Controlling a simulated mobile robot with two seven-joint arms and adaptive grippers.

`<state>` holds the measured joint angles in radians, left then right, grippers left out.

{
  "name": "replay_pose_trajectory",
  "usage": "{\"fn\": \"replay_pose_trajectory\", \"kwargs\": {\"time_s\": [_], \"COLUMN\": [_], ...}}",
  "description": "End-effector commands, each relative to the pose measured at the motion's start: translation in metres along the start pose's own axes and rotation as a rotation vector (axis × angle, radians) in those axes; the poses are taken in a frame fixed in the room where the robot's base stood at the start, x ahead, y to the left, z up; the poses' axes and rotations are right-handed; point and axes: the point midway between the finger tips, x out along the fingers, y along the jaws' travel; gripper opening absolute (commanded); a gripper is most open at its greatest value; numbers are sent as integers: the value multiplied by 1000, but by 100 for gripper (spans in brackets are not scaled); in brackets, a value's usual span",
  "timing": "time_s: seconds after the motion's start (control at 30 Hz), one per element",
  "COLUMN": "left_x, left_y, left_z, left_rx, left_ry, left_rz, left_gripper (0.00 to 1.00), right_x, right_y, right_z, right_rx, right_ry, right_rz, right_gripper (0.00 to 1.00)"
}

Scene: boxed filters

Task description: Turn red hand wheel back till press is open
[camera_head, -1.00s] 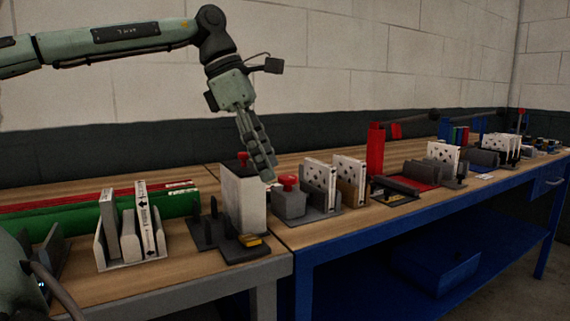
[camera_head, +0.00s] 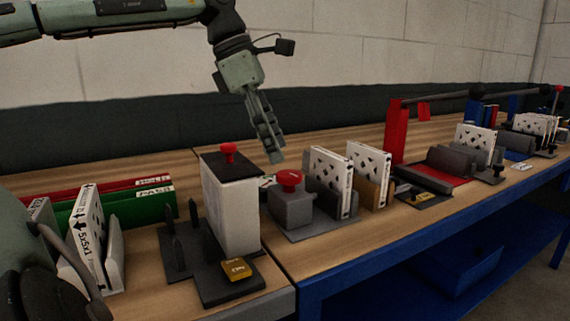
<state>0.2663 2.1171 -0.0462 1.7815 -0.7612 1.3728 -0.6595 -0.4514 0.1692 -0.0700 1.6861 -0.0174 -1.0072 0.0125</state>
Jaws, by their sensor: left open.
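My left gripper (camera_head: 268,140) hangs from the upper left, fingers pointing down, open and empty. Its tips show just above a red, wheel-like knob (camera_head: 289,178) on a small grey block (camera_head: 291,208); I see no contact. Another red knob (camera_head: 228,149) tops the dark lid of a tall white box (camera_head: 232,212), left of the fingers. Which red part is the hand wheel, and how far any press is open, I cannot tell. My right gripper is not in view.
White patterned filters (camera_head: 329,181) stand in a grey holder right of the grey block. A yellow-labelled pad (camera_head: 239,269) lies before the white box. A red upright frame (camera_head: 397,131) stands further right. The wooden bench top (camera_head: 365,221) has some bare room.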

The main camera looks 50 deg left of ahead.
Motion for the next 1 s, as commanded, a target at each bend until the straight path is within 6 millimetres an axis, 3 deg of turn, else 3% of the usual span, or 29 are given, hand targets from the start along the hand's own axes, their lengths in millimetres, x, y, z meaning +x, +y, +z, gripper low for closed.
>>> {"fn": "replay_pose_trajectory", "kwargs": {"time_s": [0.1, 0.3, 0.67, 1.0], "left_x": [21, 44, 49, 49], "left_y": [-1, 0, 0, 0], "left_z": [-1, 0, 0, 0], "left_rx": [0, 0, 0, 0], "left_ry": [3, 2, 0, 0], "left_rz": [-3, -2, 0, 0], "left_gripper": [60, 60, 59, 17], "right_x": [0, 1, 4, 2], "right_y": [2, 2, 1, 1], "right_z": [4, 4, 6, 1], "right_rx": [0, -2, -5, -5], "right_ry": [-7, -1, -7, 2], "right_rz": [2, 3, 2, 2], "right_gripper": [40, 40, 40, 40]}}
